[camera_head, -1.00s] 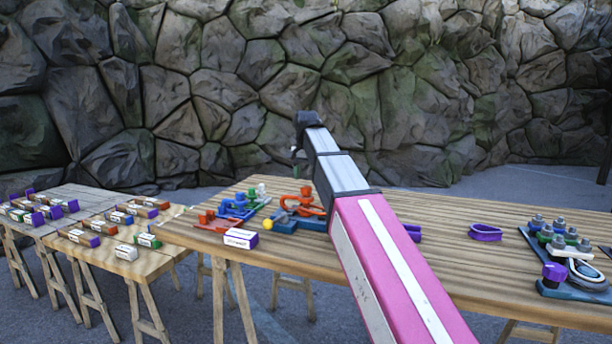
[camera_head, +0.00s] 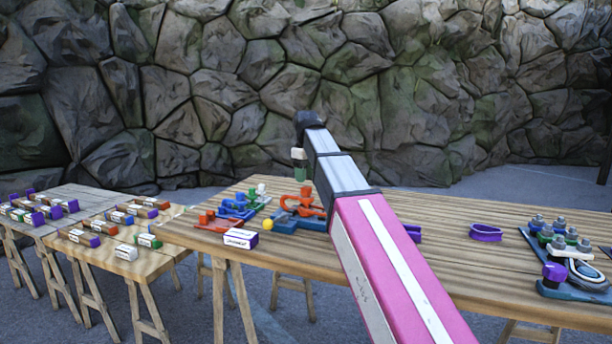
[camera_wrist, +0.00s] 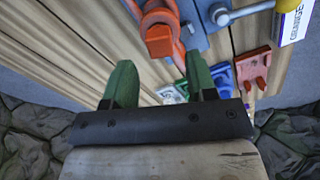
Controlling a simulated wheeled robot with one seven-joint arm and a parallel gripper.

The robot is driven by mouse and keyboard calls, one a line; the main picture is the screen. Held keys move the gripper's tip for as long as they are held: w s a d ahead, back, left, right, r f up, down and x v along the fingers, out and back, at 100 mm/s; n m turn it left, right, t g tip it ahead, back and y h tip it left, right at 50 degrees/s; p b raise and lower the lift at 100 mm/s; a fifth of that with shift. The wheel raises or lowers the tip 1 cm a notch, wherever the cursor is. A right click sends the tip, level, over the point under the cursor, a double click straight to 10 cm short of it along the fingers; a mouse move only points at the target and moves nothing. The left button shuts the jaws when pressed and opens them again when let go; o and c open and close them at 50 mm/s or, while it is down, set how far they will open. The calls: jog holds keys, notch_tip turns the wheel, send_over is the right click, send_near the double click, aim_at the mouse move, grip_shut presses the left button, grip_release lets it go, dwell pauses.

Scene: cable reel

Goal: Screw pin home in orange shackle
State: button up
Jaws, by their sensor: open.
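The orange shackle (camera_head: 300,210) lies on a blue-grey base on the long wooden table, partly behind my arm in the head view. In the wrist view the orange shackle (camera_wrist: 157,13) shows at the top, cut off by the frame edge. A squarish orange block (camera_wrist: 160,41), apparently the pin's head, faces my gripper. My gripper (camera_wrist: 160,62) has two green fingers spread apart with nothing between them. In the head view my gripper (camera_head: 299,158) hangs above the shackle, apart from it. How deep the pin sits cannot be seen.
A grey lever with a yellow ball (camera_head: 267,225) sits left of the shackle. A white and purple box (camera_head: 241,239) stands at the table's front edge. Blue (camera_head: 234,208) and red (camera_head: 212,221) fixtures are farther left. A purple ring (camera_head: 486,232) lies right.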

aim_at(306, 187)
jog(key=shift+n, duration=0.3)
jog(key=shift+f, duration=0.15)
jog(key=shift+f, duration=2.2)
grip_shut()
jog(key=shift+m, duration=0.4)
